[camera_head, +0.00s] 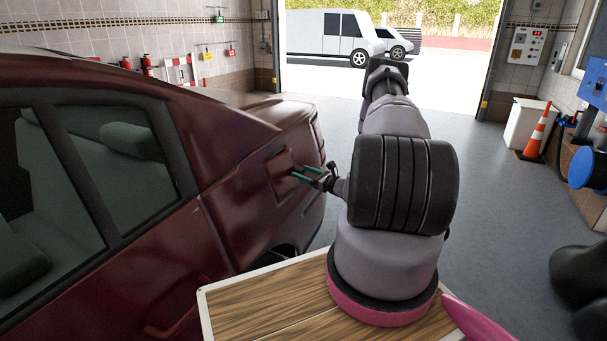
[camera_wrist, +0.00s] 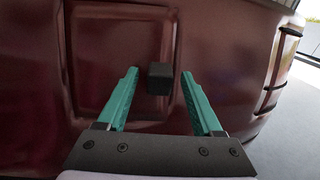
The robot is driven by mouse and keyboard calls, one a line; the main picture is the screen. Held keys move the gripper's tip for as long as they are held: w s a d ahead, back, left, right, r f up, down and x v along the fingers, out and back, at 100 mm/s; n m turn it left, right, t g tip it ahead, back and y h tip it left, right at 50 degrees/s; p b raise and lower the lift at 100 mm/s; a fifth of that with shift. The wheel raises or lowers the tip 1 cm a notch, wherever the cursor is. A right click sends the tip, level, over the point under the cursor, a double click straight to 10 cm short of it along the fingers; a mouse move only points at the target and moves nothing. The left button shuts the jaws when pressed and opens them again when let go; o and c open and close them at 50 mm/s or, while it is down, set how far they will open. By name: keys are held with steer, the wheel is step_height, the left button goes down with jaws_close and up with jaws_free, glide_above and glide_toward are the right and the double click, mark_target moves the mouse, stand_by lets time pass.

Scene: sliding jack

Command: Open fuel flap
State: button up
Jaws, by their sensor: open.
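The fuel flap (camera_head: 281,170) is a dark red, roughly square panel on the car's rear side. It looks closed in the head view. In the wrist view the flap (camera_wrist: 110,60) shows as a raised square outline. A small dark block (camera_wrist: 160,78) is at its right edge. My gripper (camera_head: 299,174) is at the flap in the head view. In the wrist view my gripper (camera_wrist: 160,82) has its two green fingers apart, one on each side of the dark block. I cannot tell whether either finger touches the block or the panel.
The dark red car (camera_head: 150,240) fills the left side. My arm stands over a wooden-topped surface (camera_head: 270,300) beside it. A traffic cone (camera_head: 537,132) and a white cabinet (camera_head: 519,124) stand at the right wall. The grey floor behind the car is clear to the garage opening.

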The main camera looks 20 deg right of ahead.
jaws_close()
stand_by(1.3)
